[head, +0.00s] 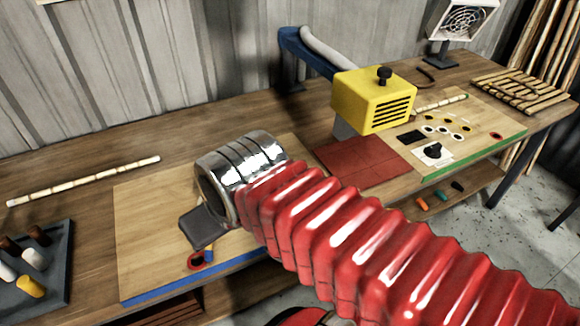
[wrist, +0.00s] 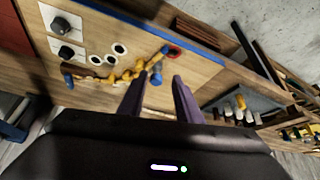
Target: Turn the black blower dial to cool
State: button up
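In the head view a black dial (head: 433,151) sits on a white plate on the green-edged board at right. A black knob (head: 384,73) tops the yellow box (head: 372,100). In the wrist view two black dials, an upper one (wrist: 62,26) and a lower one (wrist: 66,53), sit on white plates on the blue-edged board. I cannot tell which dial is the blower's. My gripper (wrist: 158,80) is open, its two fingers apart over the blue-edged board, right of those dials. In the head view my arm hides much of this board.
Blue pegs (wrist: 156,76) and a yellow jointed strip (wrist: 125,73) lie on the blue-edged board near my fingers. A dark tray of pegs (head: 38,265) stands at left. A pale cane (head: 85,181) lies behind it. A red mat (head: 362,160) is clear.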

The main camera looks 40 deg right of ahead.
jog(key=o, duration=0.5)
jog(key=shift+w+d+r, duration=0.25)
jog(key=shift+w, duration=0.1)
jog(key=shift+c, duration=0.2)
jog(key=w+d+r+m+g+y, duration=0.1)
jog(key=w+d+r+m+g, duration=0.25)
jog(key=w+d+m, duration=0.85)
jog(key=w+d+f+m+y, duration=0.1)
jog(key=d+f+m, duration=0.1)
jog(key=d, duration=0.6)
jog(key=w+d+f+m+g+y, duration=0.1)
jog(key=d+f, duration=0.3)
jog(key=d, duration=0.5)
jog(key=w+d+f+m+g+y, duration=0.1)
jog(key=d+f+m, duration=0.2)
jog(key=d, duration=0.5)
jog(key=shift+w+d+f+y, duration=0.25)
jog(key=shift+w+d+y, duration=0.05)
jog(key=shift+d, duration=0.05)
jog(key=shift+a+f, duration=0.1)
jog(key=x, duration=1.3)
jog(key=shift+f, duration=0.3)
